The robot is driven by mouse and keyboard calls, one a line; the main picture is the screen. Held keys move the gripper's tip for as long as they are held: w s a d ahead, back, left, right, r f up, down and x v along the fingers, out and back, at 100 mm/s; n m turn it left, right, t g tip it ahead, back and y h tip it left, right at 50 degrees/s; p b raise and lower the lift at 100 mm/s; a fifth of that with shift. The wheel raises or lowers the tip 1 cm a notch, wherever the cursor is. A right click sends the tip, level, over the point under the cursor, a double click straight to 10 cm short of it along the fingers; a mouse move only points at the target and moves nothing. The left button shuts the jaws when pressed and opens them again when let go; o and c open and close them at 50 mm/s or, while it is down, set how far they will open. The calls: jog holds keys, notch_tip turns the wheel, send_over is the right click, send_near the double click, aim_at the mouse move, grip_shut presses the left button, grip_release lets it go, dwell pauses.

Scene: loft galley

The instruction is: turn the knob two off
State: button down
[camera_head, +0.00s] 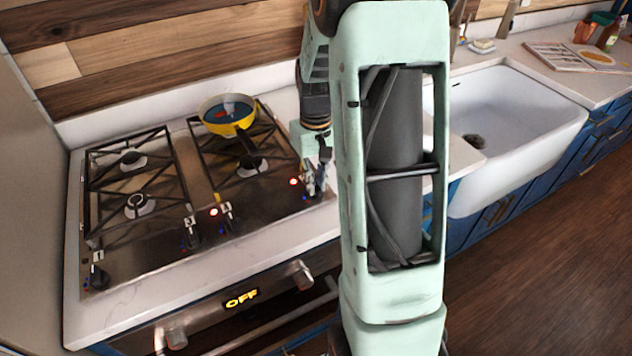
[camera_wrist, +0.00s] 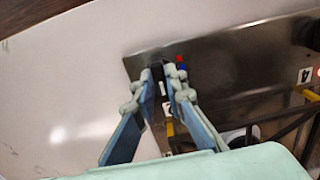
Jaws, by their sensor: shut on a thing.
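The stove (camera_head: 165,262) has several dark knobs along its front edge. My gripper (camera_head: 318,180) is at the rightmost knob, and the wrist view shows its two fingers (camera_wrist: 163,78) shut on this dark knob (camera_wrist: 157,72) from both sides. The knob's number cannot be read, and the fingers hide most of it. A red light (camera_head: 293,182) glows beside it. A knob (camera_head: 226,218) further left also has a lit red light (camera_head: 213,212). The knob marked 1 (camera_head: 98,277) and one that looks marked 3 (camera_head: 191,238) show no lit red light.
A yellow pan (camera_head: 229,125) sits on the back right burner, its dark handle pointing toward the front. An oven panel (camera_head: 242,298) below reads OFF. A white sink (camera_head: 520,110) and a counter with an open book (camera_head: 568,57) are to the right.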

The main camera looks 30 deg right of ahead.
dwell(0.3)
jog(key=c, duration=2)
grip_release()
jog(key=shift+o, duration=0.2)
jog(key=shift+r, duration=0.15)
notch_tip(320, 180, up, 12)
